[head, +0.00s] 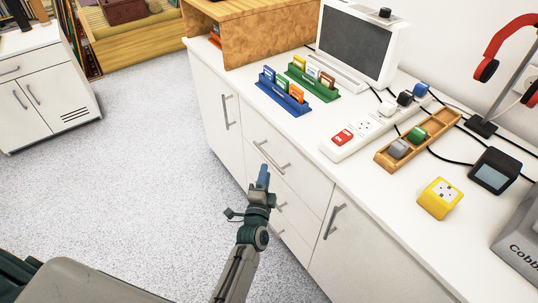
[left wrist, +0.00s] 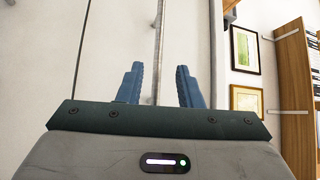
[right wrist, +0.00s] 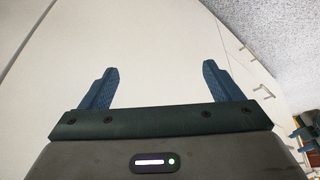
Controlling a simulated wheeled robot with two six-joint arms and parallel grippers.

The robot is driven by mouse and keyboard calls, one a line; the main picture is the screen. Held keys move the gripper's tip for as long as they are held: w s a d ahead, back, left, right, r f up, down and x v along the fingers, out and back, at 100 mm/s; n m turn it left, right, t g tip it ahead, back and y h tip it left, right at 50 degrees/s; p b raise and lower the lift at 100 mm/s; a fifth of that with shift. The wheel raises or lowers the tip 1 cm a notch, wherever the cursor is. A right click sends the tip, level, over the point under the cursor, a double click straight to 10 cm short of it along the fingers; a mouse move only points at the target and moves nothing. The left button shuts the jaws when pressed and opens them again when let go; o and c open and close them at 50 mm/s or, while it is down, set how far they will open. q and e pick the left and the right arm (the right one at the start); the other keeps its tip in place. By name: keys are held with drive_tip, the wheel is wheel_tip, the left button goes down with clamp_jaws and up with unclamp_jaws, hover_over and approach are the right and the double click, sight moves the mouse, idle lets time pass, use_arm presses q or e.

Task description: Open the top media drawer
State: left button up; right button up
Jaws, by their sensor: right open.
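The top media drawer (head: 298,183) is a white front in the long white cabinet, and it looks shut. Its grey bar handle (head: 271,156) shows just above my left gripper (head: 263,176). In the left wrist view, the blue fingers of my left gripper (left wrist: 159,85) are apart. A grey handle bar (left wrist: 157,50) runs up between them, with a gap on both sides, so it is not gripped. My right gripper (right wrist: 159,85) is open and empty in the right wrist view, facing a plain pale surface. It does not show in the head view.
Lower drawers sit below, between a left door (head: 222,110) and a right door (head: 355,262). The white countertop (head: 330,185) holds card racks, a monitor (head: 356,45), a power strip, a wooden tray (head: 442,127) and a yellow socket cube (head: 439,198). The speckled floor (head: 150,150) is clear.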

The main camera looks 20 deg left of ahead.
sight(269, 156)
use_arm(q)
drive_tip(key=w, duration=0.5)
drive_tip(key=w+a, duration=0.1)
drive_tip(key=w, duration=0.1)
drive_tip(key=shift+w+r, duration=0.15)
drive_tip(key=shift+r, duration=0.2)
clamp_jaws()
